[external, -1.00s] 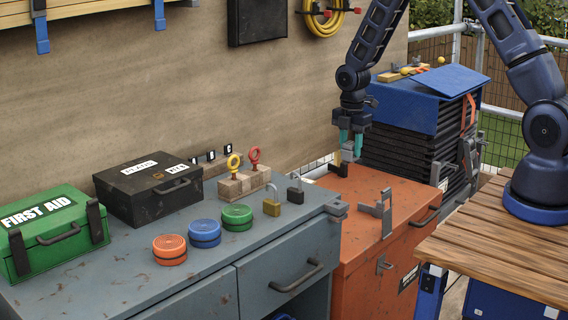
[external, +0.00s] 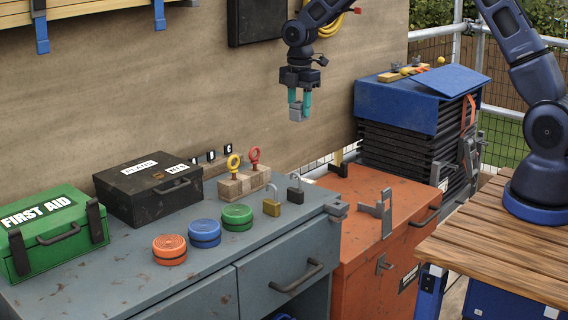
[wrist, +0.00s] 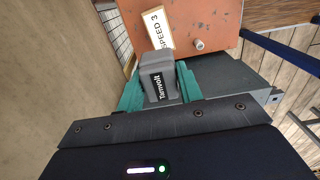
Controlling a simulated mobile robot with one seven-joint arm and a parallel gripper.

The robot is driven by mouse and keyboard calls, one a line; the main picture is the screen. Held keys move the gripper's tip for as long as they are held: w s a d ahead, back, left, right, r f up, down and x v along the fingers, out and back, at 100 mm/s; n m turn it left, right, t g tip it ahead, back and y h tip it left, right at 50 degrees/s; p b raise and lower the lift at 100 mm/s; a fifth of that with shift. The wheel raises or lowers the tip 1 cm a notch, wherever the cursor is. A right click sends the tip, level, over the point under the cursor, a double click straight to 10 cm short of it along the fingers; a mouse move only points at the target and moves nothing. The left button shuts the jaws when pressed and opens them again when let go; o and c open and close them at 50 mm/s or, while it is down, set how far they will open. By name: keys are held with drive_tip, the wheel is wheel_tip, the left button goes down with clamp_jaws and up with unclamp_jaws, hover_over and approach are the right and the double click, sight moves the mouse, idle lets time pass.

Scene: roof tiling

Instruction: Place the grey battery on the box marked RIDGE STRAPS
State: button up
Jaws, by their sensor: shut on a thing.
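My gripper (external: 299,101) has teal fingers and is shut on the grey battery (external: 298,114). It holds the battery in the air in front of the plywood wall, above the back right end of the grey bench. In the wrist view the battery (wrist: 158,72) sits between both fingers, with "Tamvolt" lettering on it. I cannot read RIDGE STRAPS on any box in these frames. The orange chest (external: 362,190) has a side label that is too small and partly hidden to read.
On the grey bench (external: 110,275) stand a green first aid box (external: 58,240), a black labelled box (external: 145,195), three round tins (external: 205,232), two padlocks (external: 272,205) and a wooden block with eye bolts (external: 238,185). A blue-lidded black stack (external: 400,150) stands behind the chest.

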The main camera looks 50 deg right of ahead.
drive_tip(key=shift+w+a+f, duration=0.1)
drive_tip(key=shift+a+f, duration=0.05)
drive_tip(key=shift+f, duration=0.15)
wheel_tip(320, 180, down, 19)
drive_tip(key=shift+f, duration=0.1)
idle(0.5)
drive_tip(key=o, duration=1.1)
drive_tip(key=shift+f, duration=0.1)
